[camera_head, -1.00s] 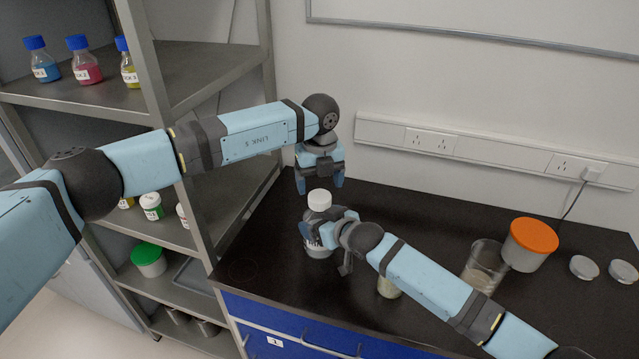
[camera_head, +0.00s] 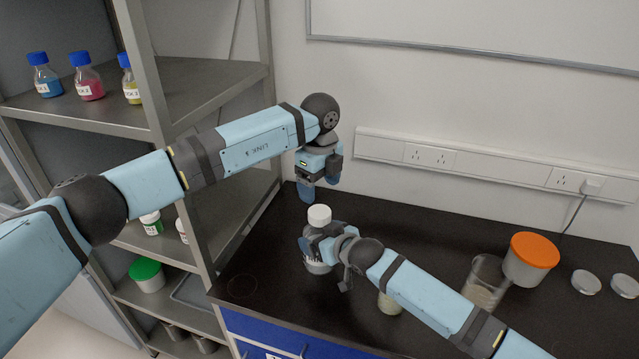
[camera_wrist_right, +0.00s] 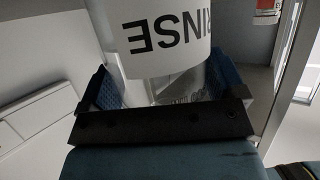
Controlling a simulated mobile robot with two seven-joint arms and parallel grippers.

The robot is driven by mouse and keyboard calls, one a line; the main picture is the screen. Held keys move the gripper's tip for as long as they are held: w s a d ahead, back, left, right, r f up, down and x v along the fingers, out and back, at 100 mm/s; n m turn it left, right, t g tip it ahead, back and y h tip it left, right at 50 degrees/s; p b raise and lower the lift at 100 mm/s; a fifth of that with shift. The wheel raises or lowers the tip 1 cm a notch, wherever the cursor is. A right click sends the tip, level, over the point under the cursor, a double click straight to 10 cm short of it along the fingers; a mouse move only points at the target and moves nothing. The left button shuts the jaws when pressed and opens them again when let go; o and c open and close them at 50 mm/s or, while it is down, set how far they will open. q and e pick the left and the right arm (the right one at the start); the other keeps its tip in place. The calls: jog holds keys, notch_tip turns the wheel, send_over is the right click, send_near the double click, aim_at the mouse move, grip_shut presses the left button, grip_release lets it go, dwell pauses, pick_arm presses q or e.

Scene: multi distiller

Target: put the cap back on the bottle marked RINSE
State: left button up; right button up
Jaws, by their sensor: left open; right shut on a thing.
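The bottle marked RINSE (camera_wrist_right: 168,38) fills the upper middle of the right wrist view, its label upside down there. In the head view the bottle (camera_head: 317,267) is on the dark bench or just above it, mostly hidden by my right gripper (camera_head: 314,246). That gripper is shut on the bottle's body. A white cap (camera_head: 319,215) shows at the top of the bottle; I cannot tell whether it is screwed tight. My left gripper (camera_head: 320,190) is open, above and behind the cap, apart from it and empty.
A beaker (camera_head: 484,282), a tub with an orange lid (camera_head: 533,257) and two round lids (camera_head: 586,283) stand on the right of the bench (camera_head: 420,225). A small jar (camera_head: 389,302) is beneath my right arm. Shelving (camera_head: 200,85) with bottles stands left.

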aim_at(319, 212)
pick_arm(q)
notch_tip(319, 212, down, 8)
dwell(0.5)
jog(key=c, duration=1)
jog(key=shift+o, duration=0.2)
jog(key=m, duration=0.6)
jog(key=shift+m, duration=0.3)
jog(key=o, duration=1)
